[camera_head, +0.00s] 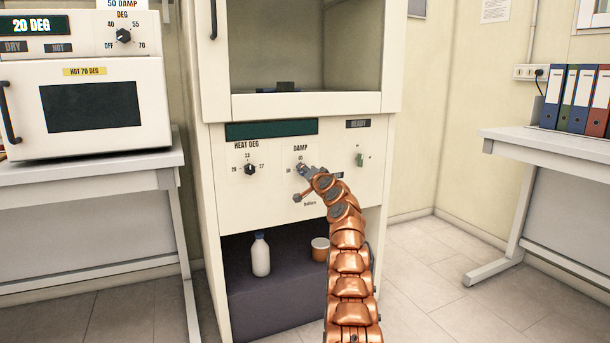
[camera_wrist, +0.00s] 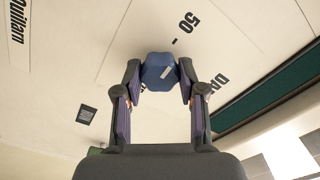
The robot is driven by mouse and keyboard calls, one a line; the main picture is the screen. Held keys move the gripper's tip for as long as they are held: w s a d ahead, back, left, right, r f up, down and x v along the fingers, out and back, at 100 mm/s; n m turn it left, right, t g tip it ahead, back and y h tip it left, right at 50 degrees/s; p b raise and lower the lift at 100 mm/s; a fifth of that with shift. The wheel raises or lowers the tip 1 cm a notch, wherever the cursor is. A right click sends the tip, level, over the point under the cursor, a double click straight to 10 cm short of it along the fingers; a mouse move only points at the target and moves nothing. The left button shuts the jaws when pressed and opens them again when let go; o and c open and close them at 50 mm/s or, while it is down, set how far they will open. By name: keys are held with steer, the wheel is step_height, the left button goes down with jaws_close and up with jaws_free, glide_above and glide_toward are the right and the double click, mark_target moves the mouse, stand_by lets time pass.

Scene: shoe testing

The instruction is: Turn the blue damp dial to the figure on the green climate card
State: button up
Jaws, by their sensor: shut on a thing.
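The blue damp dial (camera_wrist: 152,66) sits on the cabinet's white front panel, between the two fingers of my gripper (camera_wrist: 159,76) in the wrist view. The fingers are shut on its sides. In the head view my gripper (camera_head: 306,171) is at the panel below the word DAMP and largely covers the dial. A pale card (camera_head: 122,4) reading "50 DAMP" is cut by the top edge; its colour is not clearly green.
A black heat dial (camera_head: 250,169) is left of my gripper. A white bottle (camera_head: 261,256) and an orange-brown cup (camera_head: 320,249) stand in the open bay underneath.

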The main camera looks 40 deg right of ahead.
steer(key=shift+a+f, duration=0.1)
stand_by(0.5)
steer(key=o, duration=1.1)
steer(key=shift+o, duration=0.2)
